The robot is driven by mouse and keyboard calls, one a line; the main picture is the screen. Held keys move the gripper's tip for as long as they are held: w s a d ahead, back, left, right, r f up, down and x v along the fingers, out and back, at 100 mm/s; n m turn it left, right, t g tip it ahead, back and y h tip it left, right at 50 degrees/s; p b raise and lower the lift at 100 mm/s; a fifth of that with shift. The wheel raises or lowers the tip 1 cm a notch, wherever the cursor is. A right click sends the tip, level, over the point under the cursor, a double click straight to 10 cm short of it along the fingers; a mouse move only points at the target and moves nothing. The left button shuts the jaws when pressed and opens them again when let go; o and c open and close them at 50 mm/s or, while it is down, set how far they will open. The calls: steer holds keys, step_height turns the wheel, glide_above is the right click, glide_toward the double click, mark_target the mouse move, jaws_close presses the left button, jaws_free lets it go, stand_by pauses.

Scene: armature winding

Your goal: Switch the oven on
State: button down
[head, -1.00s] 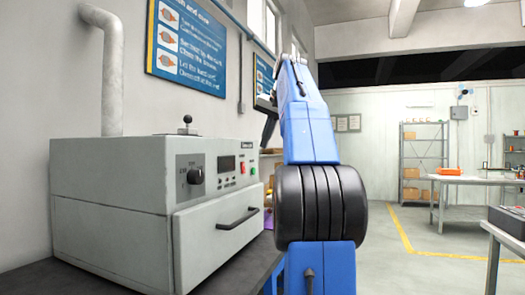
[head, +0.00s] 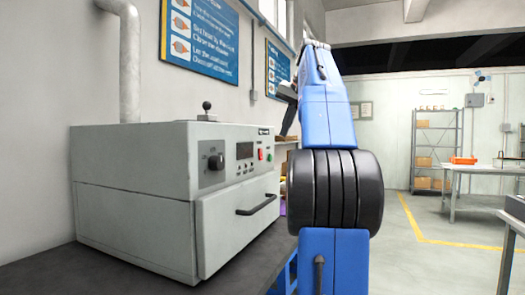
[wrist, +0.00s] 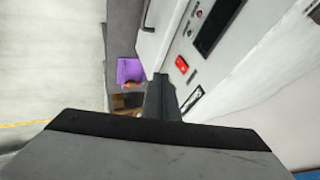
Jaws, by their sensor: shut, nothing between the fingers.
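The oven (head: 135,165) is a light grey box on a dark bench at the left of the head view. A drawer-like door below, with a black handle (head: 257,205), looks closed. In the wrist view the red switch (wrist: 182,64) shows close beside the tip of my gripper (wrist: 160,80). My gripper is shut and empty; I cannot tell whether it touches the panel. In the head view it is dark and small (head: 288,108), beyond the oven.
A grey pipe (head: 130,60) rises behind the oven, and a small lever with a black ball (head: 207,108) stands on top. A purple item (wrist: 130,70) lies near the gripper in the wrist view. Open floor (head: 415,265) lies to the right, with tables and shelves beyond.

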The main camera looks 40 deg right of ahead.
mark_target(261, 154)
steer(key=shift+f, duration=0.1)
steer(key=w+f, duration=0.8)
steer(key=w, duration=0.1)
steer(key=shift+f, duration=0.25)
steer(key=shift+w, duration=0.2)
stand_by(0.4)
steer(key=shift+w+f, duration=0.1)
